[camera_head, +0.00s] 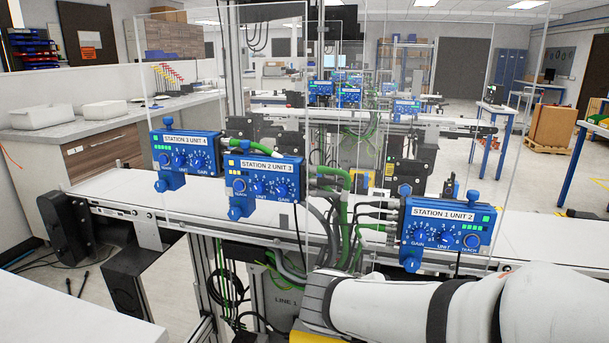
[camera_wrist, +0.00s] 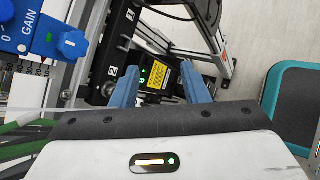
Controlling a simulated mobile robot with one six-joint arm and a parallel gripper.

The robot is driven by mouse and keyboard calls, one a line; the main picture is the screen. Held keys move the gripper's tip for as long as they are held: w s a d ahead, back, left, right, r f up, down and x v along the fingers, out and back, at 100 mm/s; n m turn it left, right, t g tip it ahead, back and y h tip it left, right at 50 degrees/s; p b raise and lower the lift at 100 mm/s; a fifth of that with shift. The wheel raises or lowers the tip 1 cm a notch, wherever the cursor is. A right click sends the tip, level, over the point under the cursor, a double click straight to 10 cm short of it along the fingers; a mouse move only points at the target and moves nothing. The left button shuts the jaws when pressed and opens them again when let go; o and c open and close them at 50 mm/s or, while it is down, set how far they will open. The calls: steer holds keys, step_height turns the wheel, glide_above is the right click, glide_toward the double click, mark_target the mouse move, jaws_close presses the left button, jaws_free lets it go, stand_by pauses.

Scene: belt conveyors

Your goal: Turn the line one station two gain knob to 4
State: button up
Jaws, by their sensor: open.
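The STATION 2 UNIT 3 box (camera_head: 264,178), blue, hangs on the front of the near belt conveyor, whose stand reads LINE 1. Its gain knob (camera_head: 282,191) is the blue right-hand dial; its exact setting is too small to read. In the wrist view, part of a blue box with a GAIN label (camera_wrist: 31,37) and a blue knob (camera_wrist: 72,44) show at the upper left; I cannot tell which station it is. My gripper (camera_wrist: 159,72) is open and empty, its two blue fingers apart, to the right of that knob. Its fingers are hidden in the head view.
STATION 3 UNIT 4 box (camera_head: 187,153) is to the left and STATION 1 UNIT 2 box (camera_head: 446,226) to the right. Green and grey cables (camera_head: 342,210) hang between the boxes. Clear panels stand along the belt (camera_head: 130,195). My arm crosses the lower right.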

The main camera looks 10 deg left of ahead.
steer(key=w+a+r+n+t+y+p, duration=0.1)
steer(key=w+a+r+n+t+p, duration=0.15)
steer(key=a+r+n+t, duration=0.55)
steer(key=n+t+y+p, duration=0.2)
steer(key=n+t+y, duration=0.1)
steer(key=n+y, duration=0.3)
glide_toward(281, 195)
steer(key=n, duration=0.1)
steer(key=shift+h, duration=0.4)
steer(key=w, duration=0.5)
steer(key=w+p, duration=0.1)
steer(key=w, duration=0.2)
steer(key=shift+w+r, duration=0.2)
steer(key=shift+r, duration=0.1)
steer(key=c, duration=0.9)
steer(key=shift+d, duration=0.2)
steer(key=shift+a, duration=0.2)
steer(key=shift+f+b, duration=0.15)
steer(key=shift+b, duration=0.35)
